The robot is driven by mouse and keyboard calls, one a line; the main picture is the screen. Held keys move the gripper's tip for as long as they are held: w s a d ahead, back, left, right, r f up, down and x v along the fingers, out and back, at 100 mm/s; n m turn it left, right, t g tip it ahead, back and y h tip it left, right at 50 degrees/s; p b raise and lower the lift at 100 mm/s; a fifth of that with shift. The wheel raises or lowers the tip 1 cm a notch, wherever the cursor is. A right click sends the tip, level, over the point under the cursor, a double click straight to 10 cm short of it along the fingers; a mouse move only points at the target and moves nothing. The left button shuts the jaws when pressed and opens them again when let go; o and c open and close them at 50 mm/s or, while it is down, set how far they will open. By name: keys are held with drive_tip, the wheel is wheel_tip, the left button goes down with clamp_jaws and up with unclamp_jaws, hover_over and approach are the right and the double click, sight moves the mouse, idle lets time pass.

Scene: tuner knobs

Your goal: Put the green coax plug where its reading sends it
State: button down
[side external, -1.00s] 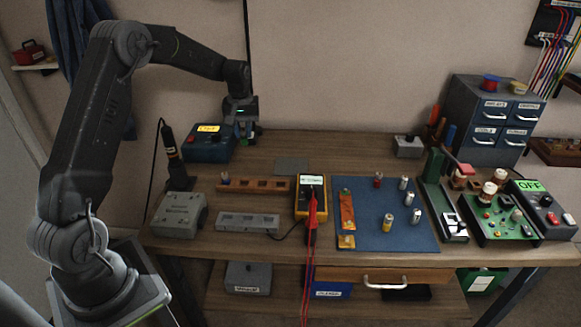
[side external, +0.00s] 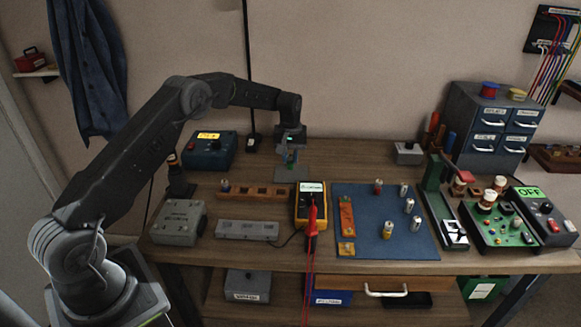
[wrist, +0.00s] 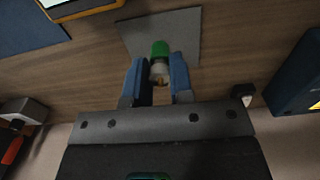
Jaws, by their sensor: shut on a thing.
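My gripper (wrist: 160,82) is shut on the green coax plug (wrist: 160,49), with the plug between its two blue fingers and its green end pointing away from the wrist. Behind the green part, a pale metal section shows between the fingers. In the side view my gripper (side external: 289,164) hangs above the grey flat plate (side external: 285,176) at the back of the bench; the plug is too small there to make out well. The plate (wrist: 185,30) lies beyond the plug in the wrist view. I cannot tell the exact gap between them.
A blue box (side external: 208,157) with a lit yellow display stands left of my gripper. A wooden rack (side external: 258,193), a grey tray (side external: 247,231) and a yellow multimeter (side external: 311,211) are in front. The blue mat (side external: 375,240) holds several batteries. A green circuit board (side external: 490,238) is at right.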

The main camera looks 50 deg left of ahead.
sight(291, 162)
drive_tip(key=shift+f, duration=2)
drive_tip(key=shift+f, duration=0.2)
drive_tip(key=c, duration=1)
unclamp_jaws()
